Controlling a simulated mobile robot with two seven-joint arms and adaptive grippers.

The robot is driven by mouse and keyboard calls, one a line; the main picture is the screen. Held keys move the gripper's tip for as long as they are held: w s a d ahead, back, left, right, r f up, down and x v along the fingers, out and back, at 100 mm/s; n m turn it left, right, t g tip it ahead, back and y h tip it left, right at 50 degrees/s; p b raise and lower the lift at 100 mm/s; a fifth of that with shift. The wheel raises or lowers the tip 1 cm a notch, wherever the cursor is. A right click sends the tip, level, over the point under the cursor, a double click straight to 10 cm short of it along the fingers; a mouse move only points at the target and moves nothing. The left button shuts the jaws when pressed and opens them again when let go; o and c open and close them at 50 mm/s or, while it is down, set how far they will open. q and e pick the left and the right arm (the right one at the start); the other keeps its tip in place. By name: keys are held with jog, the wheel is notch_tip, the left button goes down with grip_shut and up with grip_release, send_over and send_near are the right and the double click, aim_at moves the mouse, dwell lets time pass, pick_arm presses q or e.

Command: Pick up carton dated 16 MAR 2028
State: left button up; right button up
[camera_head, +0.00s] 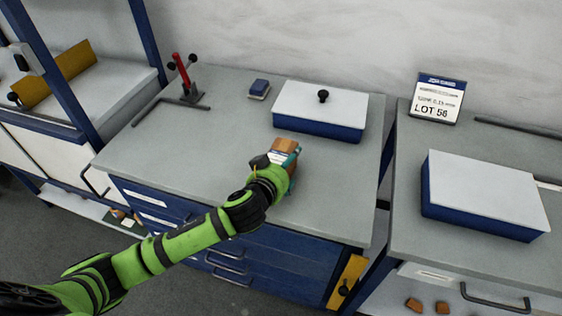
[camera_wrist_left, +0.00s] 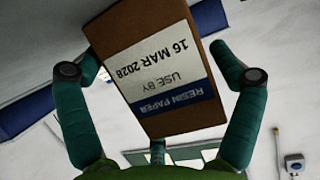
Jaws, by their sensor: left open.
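A brown carton (camera_head: 286,144) is on the grey worktop, in front of the blue box with the white lid. In the left wrist view the carton (camera_wrist_left: 150,30) fills the upper middle. Its white and blue label (camera_wrist_left: 165,75) appears upside down and reads RESIN PAPER, USE BY, 16 MAR 2028. My left gripper (camera_head: 279,156) is at the carton, with its teal fingers on either side of it. The carton's lower part is hidden in the head view. My right gripper is out of view.
A blue box with a white lid (camera_head: 322,100) stands behind the carton. A small blue block (camera_head: 259,89) and a red-handled clamp (camera_head: 185,80) stand farther left. Another lidded box (camera_head: 485,193) and a LOT 56 sign (camera_head: 438,98) are on the right bench.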

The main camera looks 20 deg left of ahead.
pick_arm(q)
jog(key=c, duration=1.2)
jog(key=shift+r, duration=0.15)
